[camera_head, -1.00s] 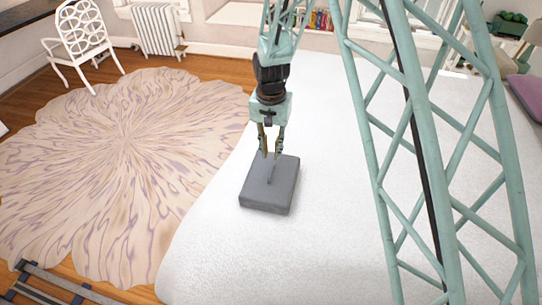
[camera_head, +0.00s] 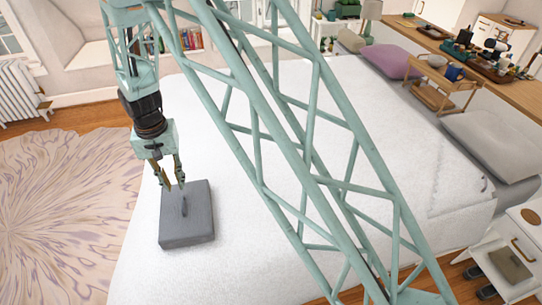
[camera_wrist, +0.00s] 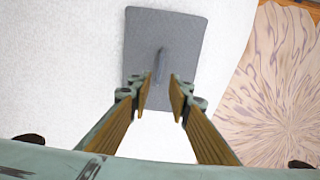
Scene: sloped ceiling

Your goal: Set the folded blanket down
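The folded blanket is a flat dark-grey block (camera_head: 187,228) with a small upright grey tab on top. It lies on the white bed (camera_head: 245,250) near the bed's left edge in the head view. My gripper (camera_head: 174,187) points down just above the blanket, by the tab. In the wrist view the blanket (camera_wrist: 190,40) lies beyond the fingertips, with the tab between their lines. My gripper (camera_wrist: 160,86) is open, with a narrow gap between the fingertips. No finger visibly touches the tab. The blanket's underside is hidden.
The bed is bare and white around the blanket. Left of it lies a patterned rug (camera_head: 60,215) on a wood floor. Pillows (camera_head: 490,145) and a small wooden tray stand (camera_head: 437,90) are at the right. My lattice arm crosses the middle of the head view.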

